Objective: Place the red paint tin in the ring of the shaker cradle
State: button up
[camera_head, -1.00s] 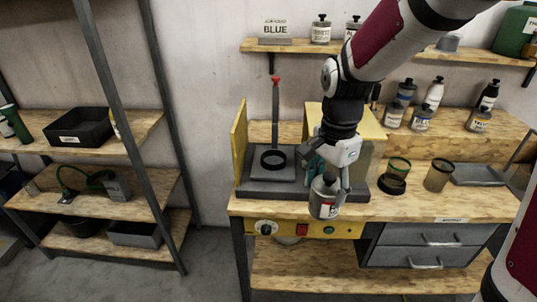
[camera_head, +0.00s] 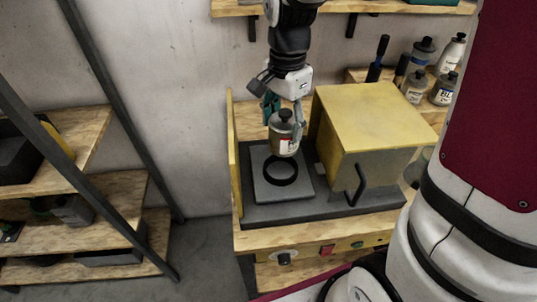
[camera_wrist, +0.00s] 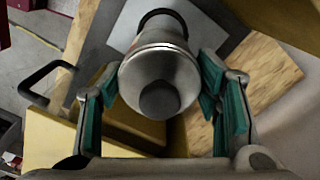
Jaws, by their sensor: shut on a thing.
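My gripper (camera_head: 285,112) is shut on a grey metal tin (camera_head: 280,145) with a dark cap and a white label with some red. The tin is upright and held above the shaker cradle. In the wrist view the tin (camera_wrist: 160,75) sits between the green finger pads, its dark cap facing the camera. The black ring (camera_head: 281,182) lies on the grey plate of the shaker cradle (camera_head: 305,190). In the head view the tin overlaps the ring's far side, with its bottom seemingly above it. In the wrist view the tin hides most of the ring.
A yellow box with a black handle (camera_head: 362,120) stands right of the plate. A thin yellow panel (camera_head: 232,150) stands at the left. Several bottles (camera_head: 430,75) are at the back right. A shelf rack (camera_head: 100,190) stands left.

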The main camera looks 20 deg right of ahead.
aim_at(281, 139)
jog(key=f, duration=0.5)
jog(key=shift+w+f, duration=0.3)
jog(key=shift+f, duration=0.1)
jog(key=shift+f+p, duration=0.35)
jog(key=shift+f, duration=1.7)
jog(key=shift+f, duration=0.1)
jog(key=o, duration=1.5)
jog(key=shift+f, duration=0.1)
